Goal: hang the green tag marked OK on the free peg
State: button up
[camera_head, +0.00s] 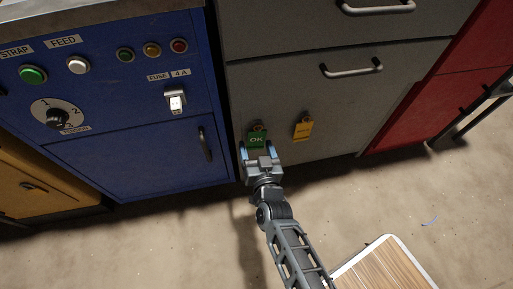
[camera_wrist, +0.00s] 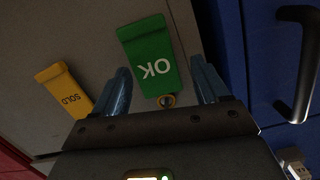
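The green tag marked OK (camera_head: 257,140) hangs against the grey cabinet front, below a small round peg or ring at its top. In the wrist view the green tag (camera_wrist: 150,52) appears upside down, with its ring (camera_wrist: 166,100) near the gripper's palm. My gripper (camera_head: 258,147) is open, with one blue finger on each side of the tag; in the wrist view gaps show between the fingers (camera_wrist: 160,66) and the tag. A yellow tag (camera_head: 303,130) hangs to the right; it reads SOLD in the wrist view (camera_wrist: 66,90). I see no empty peg.
The grey cabinet (camera_head: 350,95) has bar handles (camera_head: 352,69) above the tags. A blue panel (camera_head: 135,150) with buttons, a switch and a handle stands to the left, a red cabinet (camera_head: 430,110) to the right. A wood-topped surface (camera_head: 380,270) is at the bottom; the floor between is mostly clear.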

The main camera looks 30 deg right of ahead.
jog(key=shift+o, duration=1.1)
jog(key=shift+s, duration=0.1)
jog(key=p+v, duration=0.2)
jog(key=v, duration=0.5)
jog(key=shift+s+p, duration=0.25)
jog(key=shift+p, duration=0.05)
jog(key=shift+a+r, duration=0.1)
